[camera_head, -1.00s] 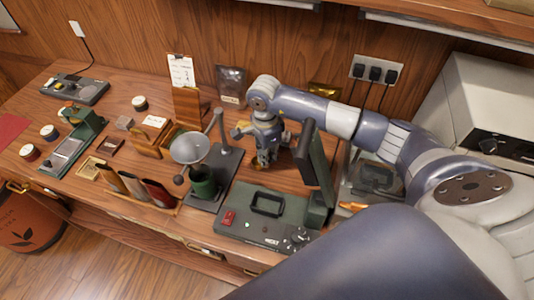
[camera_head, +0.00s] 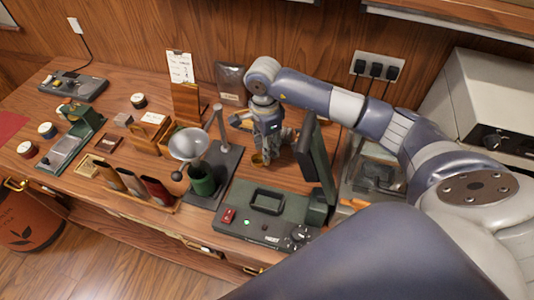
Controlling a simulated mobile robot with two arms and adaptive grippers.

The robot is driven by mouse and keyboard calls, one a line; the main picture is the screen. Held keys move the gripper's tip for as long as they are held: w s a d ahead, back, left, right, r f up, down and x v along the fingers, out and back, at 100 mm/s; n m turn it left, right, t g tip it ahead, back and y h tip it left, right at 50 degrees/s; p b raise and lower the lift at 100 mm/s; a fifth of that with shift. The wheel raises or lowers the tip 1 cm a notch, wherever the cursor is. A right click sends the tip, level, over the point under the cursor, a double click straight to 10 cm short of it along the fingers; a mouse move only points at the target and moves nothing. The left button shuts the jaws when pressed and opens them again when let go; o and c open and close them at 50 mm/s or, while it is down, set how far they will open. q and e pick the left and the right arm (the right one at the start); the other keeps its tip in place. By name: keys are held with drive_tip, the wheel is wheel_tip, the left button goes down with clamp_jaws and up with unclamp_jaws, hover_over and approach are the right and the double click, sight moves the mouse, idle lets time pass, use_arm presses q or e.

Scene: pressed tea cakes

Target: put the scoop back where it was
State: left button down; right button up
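My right gripper (camera_head: 267,150) points down at the back middle of the counter, between the stand with the grey funnel and the dark upright panel. Its fingers are small and partly hidden, so I cannot tell whether they are open or shut. A small brass-coloured piece (camera_head: 258,159) shows at the fingertips, low over the counter. I cannot tell whether it is part of the scoop or whether it is held. No scoop can be made out clearly elsewhere. My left gripper is not in view.
The grey funnel (camera_head: 188,146) stands above a green cup (camera_head: 201,180), left of my gripper. A dark green press (camera_head: 262,222) with a raised panel (camera_head: 315,155) is close on the right. A wooden rack (camera_head: 133,185) holds packets. A dark pouch (camera_head: 231,82) stands behind.

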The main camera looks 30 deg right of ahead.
wheel_tip(320, 180, up, 8)
drive_tip(key=shift+w+a+f+b, duration=0.1)
drive_tip(key=shift+w+f+b, duration=0.1)
drive_tip(key=shift+b, duration=0.95)
drive_tip(key=shift+s+r, duration=0.1)
drive_tip(key=shift+r, duration=0.55)
